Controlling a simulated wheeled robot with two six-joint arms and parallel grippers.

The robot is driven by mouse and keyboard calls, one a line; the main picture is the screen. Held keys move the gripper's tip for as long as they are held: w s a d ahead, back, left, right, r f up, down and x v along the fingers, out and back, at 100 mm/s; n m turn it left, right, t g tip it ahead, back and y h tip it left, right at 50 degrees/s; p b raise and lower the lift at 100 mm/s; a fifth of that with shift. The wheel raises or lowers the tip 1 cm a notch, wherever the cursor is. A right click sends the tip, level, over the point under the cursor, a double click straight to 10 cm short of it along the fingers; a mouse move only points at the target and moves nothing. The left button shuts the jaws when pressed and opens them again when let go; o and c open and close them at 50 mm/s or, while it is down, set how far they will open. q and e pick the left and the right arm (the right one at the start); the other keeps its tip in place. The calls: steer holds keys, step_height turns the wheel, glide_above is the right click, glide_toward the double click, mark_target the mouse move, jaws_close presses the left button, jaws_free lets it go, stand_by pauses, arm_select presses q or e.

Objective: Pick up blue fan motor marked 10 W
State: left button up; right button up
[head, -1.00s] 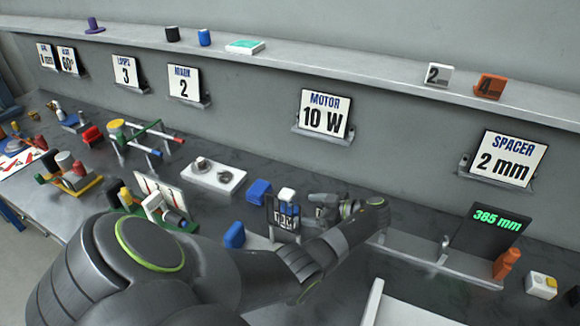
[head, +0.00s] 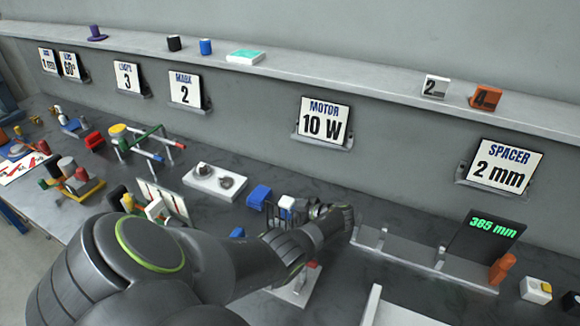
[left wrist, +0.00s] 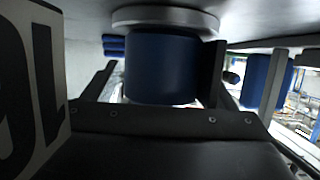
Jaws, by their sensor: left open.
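In the left wrist view a dark blue cylindrical motor (left wrist: 163,68) with a pale round disc (left wrist: 165,18) at one end sits between the two fingers of my left gripper (left wrist: 158,85). The gripper is open around it; I cannot tell whether a finger touches it. A card with large black digits (left wrist: 35,80) stands close on the left, only partly in view. In the head view my left gripper (head: 312,210) is beside a small blue part with a white top (head: 287,203), and my arm hides much of that spot. My right gripper does not show.
More blue blocks lie nearby (head: 258,197) and (head: 237,232). A MOTOR 10 W sign (head: 324,122) is on the wall. A white plate with round parts (head: 214,182) lies left, a grey rail (head: 420,260) right. Another blue part (left wrist: 257,80) shows in the wrist view.

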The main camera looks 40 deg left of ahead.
arm_select(q)
steer(key=c, duration=1.2)
steer(key=shift+r, duration=0.1)
